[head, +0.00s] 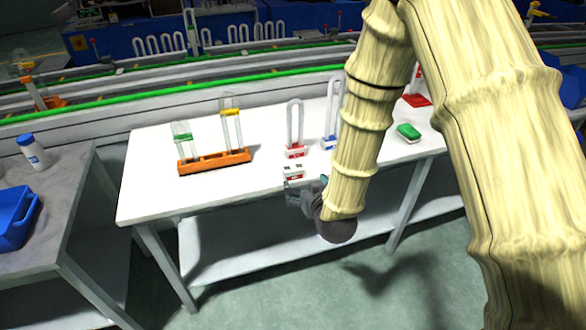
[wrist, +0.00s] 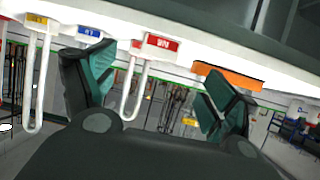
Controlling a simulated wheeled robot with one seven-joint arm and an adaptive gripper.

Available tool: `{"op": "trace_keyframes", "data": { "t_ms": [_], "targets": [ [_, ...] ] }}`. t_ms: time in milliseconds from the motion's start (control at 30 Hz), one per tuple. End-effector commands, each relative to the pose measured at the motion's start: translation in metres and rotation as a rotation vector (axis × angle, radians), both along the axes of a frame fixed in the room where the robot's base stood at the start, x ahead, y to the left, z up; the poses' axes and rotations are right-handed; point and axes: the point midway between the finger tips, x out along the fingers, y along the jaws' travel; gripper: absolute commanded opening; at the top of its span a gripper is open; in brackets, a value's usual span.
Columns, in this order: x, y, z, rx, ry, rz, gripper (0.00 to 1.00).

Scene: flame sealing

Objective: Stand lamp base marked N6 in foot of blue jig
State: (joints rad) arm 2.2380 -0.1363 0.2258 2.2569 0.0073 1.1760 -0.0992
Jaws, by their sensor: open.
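A small white and red block (head: 293,171), which I take as the lamp base, stands near the table's front edge. In the upside-down wrist view its red face (wrist: 160,45) has a white label that seems to read N6. The blue jig (head: 332,141), a tall white loop on a blue foot, stands behind it and to the right; its foot also shows in the wrist view (wrist: 89,33). My gripper (head: 303,187) is open and empty at the table's front edge, close in front of the block. In the wrist view its fingers (wrist: 160,78) are apart, with the block beyond them.
A red jig (head: 295,151) stands just behind the block. An orange rack (head: 214,161) with glass tubes is at the left.

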Motion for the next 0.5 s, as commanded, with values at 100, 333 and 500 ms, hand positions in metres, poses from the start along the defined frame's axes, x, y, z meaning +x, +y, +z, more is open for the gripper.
{"op": "trace_keyframes", "data": {
  "t_ms": [100,333,500],
  "targets": [
    [0.009,0.005,0.010,0.003,-0.024,0.005,0.86],
    [0.037,0.013,-0.001,0.004,-0.026,0.004,0.86],
    [0.051,0.017,-0.008,0.004,-0.024,0.003,0.86]
  ]
}}
